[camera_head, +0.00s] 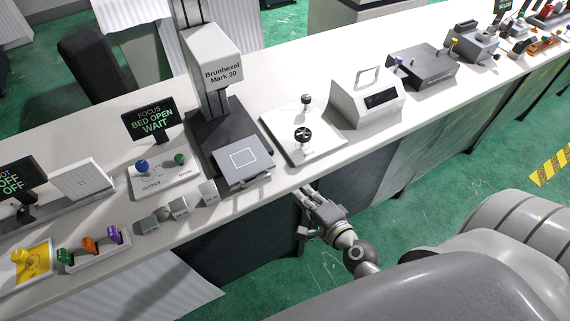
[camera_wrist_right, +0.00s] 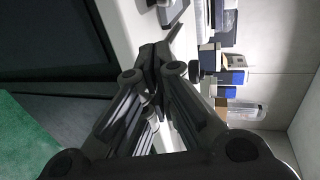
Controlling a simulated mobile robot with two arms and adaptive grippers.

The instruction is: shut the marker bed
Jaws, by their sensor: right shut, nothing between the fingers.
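The marker, labelled Brunhexel Mark 30 (camera_head: 213,65), stands on the white bench with a dark column and base. Its grey bed (camera_head: 260,168), with a square outline on top, sticks out at the front toward the bench edge. The display beside it (camera_head: 150,120) reads "FOCUS BED OPEN WAIT". My right gripper (camera_head: 303,191) is shut and empty at the front bench edge, right of the bed and apart from it. Its closed fingers also show in the right wrist view (camera_wrist_right: 154,58). My left gripper is not in view.
Small grey blocks (camera_head: 180,207) stand left of the bed, by a knob panel (camera_head: 165,180). A white plate with black knobs (camera_head: 300,148) lies right of the marker, then a white box with a handle (camera_head: 366,100).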

